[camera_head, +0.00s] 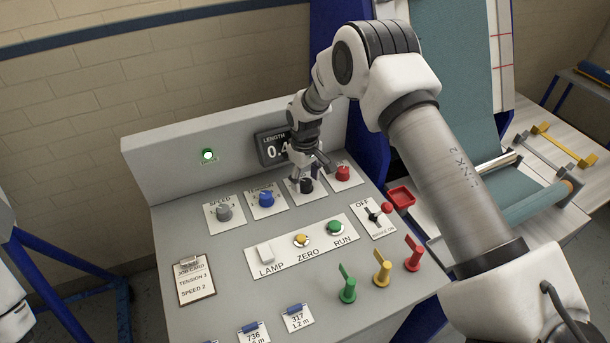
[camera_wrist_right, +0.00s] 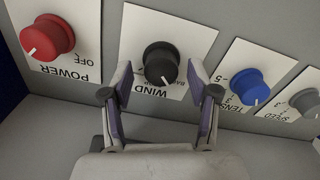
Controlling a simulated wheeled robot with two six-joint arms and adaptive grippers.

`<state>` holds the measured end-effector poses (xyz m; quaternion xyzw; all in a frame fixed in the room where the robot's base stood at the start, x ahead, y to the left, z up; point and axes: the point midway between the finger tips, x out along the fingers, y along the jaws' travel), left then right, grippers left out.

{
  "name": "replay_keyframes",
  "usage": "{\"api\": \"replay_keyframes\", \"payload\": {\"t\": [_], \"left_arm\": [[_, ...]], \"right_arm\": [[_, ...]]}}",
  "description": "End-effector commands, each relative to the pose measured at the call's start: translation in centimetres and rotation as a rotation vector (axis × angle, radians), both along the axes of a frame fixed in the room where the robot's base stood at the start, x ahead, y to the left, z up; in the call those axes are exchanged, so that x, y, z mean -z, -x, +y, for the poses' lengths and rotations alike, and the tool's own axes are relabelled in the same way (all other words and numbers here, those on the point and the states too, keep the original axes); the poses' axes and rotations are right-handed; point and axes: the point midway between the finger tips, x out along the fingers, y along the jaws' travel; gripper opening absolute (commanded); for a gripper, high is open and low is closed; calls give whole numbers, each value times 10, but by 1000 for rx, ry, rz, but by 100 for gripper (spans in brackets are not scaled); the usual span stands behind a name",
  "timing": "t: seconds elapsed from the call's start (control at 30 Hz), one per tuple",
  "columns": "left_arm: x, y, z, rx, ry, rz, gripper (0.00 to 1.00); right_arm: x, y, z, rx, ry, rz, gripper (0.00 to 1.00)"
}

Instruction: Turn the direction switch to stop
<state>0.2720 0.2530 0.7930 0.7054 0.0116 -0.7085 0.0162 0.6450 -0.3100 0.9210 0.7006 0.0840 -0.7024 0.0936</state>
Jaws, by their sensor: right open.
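The black knob on the plate marked WIND (camera_wrist_right: 161,63) shows in the right wrist view, with a white pointer line toward the bottom of the picture; part of the plate's lettering is covered. It is the likely direction switch. In the head view this black knob (camera_head: 307,187) is partly hidden under my right gripper (camera_head: 309,172). In the right wrist view, the fingers of my right gripper (camera_wrist_right: 160,76) are open, one on each side of the knob, with gaps visible. My left gripper is not in view.
The red POWER knob (camera_wrist_right: 47,38) and blue TENSION knob (camera_wrist_right: 249,86) flank the black one. The grey SPEED knob (camera_head: 223,213) is farther left. A brake switch (camera_head: 374,214), push buttons and coloured levers (camera_head: 382,268) stand nearer. A raised back panel (camera_head: 170,165) rises behind.

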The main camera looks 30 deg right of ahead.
Motion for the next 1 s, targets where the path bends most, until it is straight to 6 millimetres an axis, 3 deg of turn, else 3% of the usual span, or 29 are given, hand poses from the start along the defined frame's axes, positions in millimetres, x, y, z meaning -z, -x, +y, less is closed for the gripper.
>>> {"api": "replay_keyframes", "payload": {"t": [0.23,0.27,0.4,0.43,1.0], "left_arm": [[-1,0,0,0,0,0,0],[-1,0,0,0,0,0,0],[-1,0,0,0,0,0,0],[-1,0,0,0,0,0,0],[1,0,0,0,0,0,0]], "right_arm": [[4,0,0,0,0,0,60],[4,0,0,0,0,0,56],[4,0,0,0,0,0,7],[4,0,0,0,0,0,0],[5,0,0,111,1,0,0]]}}
